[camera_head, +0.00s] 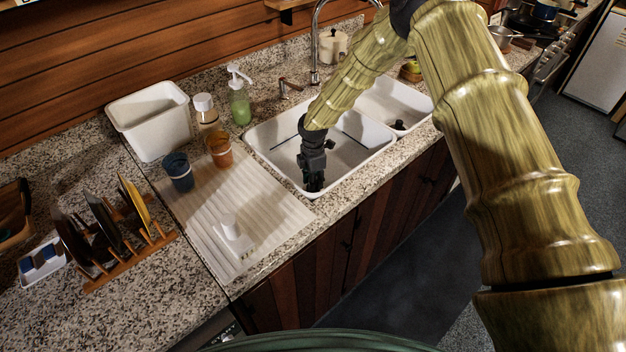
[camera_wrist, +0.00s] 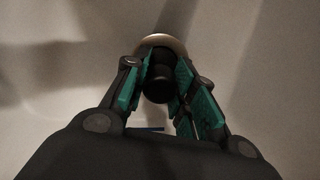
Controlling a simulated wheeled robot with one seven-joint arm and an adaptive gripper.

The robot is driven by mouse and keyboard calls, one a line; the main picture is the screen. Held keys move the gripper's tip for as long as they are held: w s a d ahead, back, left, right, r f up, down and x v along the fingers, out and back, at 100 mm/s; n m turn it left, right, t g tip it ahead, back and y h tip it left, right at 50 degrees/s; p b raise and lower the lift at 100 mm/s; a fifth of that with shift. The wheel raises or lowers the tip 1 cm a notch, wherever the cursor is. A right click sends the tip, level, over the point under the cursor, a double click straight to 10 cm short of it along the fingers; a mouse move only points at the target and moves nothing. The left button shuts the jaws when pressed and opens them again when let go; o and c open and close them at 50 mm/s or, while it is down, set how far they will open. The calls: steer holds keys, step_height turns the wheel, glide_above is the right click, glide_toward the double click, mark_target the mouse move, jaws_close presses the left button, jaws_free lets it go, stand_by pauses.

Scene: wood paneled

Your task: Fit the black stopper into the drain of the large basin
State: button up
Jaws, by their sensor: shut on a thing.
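The large white basin (camera_head: 354,166) is the left one of the double sink. My gripper (camera_head: 314,184) points down inside it, near its front left part. In the wrist view my gripper (camera_wrist: 163,95) has its teal pads closed on the black stopper (camera_wrist: 158,88). The drain (camera_wrist: 172,42) shows as a pale metal ring with a dark middle, just beyond the stopper. The stopper overlaps the ring in this view; I cannot tell whether it is above the drain or touching it. The head view hides the drain behind my gripper and arm.
The smaller basin (camera_head: 416,110) at right holds a dark object (camera_head: 399,125). A faucet (camera_head: 314,70) rises behind the sink. Left are a ribbed drainboard (camera_head: 210,220), an amber cup (camera_head: 220,152), a dark blue cup (camera_head: 179,174), a green soap bottle (camera_head: 240,105) and a white tub (camera_head: 150,125).

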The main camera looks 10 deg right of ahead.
steer(key=shift+f+b, duration=0.45)
steer(key=shift+f, duration=0.4)
steer(key=o, duration=1.1)
steer(key=shift+o, duration=0.2)
step_height(320, 180, up, 12)
steer(key=shift+r, duration=0.1)
